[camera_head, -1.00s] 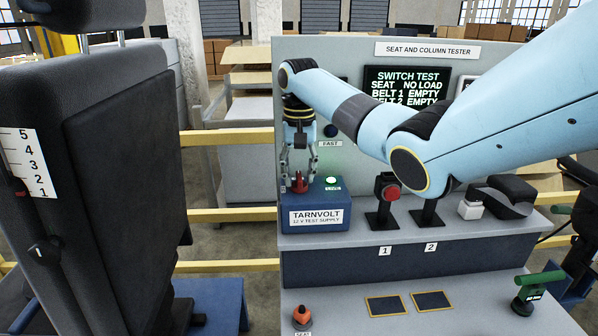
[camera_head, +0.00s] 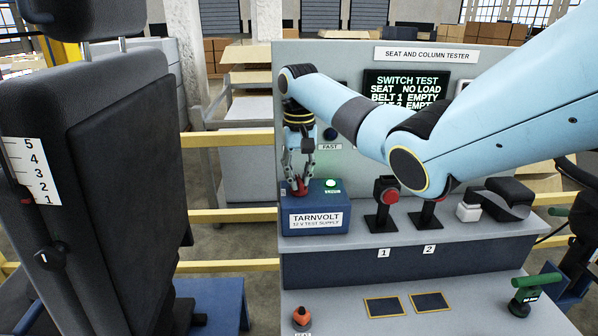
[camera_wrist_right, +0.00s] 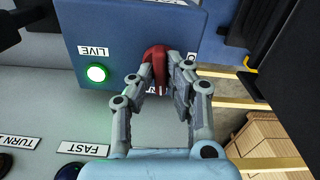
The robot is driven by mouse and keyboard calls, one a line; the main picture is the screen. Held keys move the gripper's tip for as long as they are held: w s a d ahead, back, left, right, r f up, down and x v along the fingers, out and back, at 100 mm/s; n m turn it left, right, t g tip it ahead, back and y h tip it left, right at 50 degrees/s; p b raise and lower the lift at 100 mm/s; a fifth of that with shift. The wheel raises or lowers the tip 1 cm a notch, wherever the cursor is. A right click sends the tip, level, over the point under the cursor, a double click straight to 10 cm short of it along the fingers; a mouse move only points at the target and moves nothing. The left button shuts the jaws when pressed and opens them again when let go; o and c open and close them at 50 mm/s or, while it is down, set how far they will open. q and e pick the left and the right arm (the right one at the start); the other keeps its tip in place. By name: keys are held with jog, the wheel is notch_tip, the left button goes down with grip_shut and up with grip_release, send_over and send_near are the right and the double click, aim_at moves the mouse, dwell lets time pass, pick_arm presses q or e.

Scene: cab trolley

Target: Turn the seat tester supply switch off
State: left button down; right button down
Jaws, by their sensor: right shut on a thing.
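The blue TARNVOLT 12 V test supply box (camera_head: 340,222) stands on the tester's shelf. Its red switch knob (camera_head: 301,189) is on top at the left, and a lit green lamp (camera_head: 331,183) is beside it. In the right wrist view the knob (camera_wrist_right: 156,62) is between my fingertips and the lamp by the LIVE label (camera_wrist_right: 96,73) glows green. My right gripper (camera_head: 299,184) points down from above and is shut on the knob; the fingers (camera_wrist_right: 160,80) hide part of it. My left gripper is not in view.
The tester panel (camera_head: 425,53) stands behind, with a screen (camera_head: 405,88) reading SWITCH TEST, SEAT NO LOAD. Two buckle stands, one with a red button (camera_head: 391,196), are right of the box. A black seat (camera_head: 125,150) fills the left.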

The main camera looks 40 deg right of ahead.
aim_at(298, 179)
jog(key=shift+r+n+p, duration=0.2)
jog(key=shift+n+p, duration=0.4)
jog(key=shift+n, duration=0.3)
jog(key=n, duration=0.2)
jog(key=shift+f+n+p, duration=0.1)
jog(key=shift+n+p, duration=0.25)
jog(key=shift+n, duration=0.05)
jog(key=n, duration=0.6)
jog(key=shift+w, duration=0.1)
jog(key=n, duration=0.5)
jog(key=shift+n, duration=0.3)
jog(key=c, duration=1.3)
grip_release()
jog(key=shift+c, duration=0.2)
notch_tip(298, 179, up, 12)
jog(key=shift+f, duration=0.1)
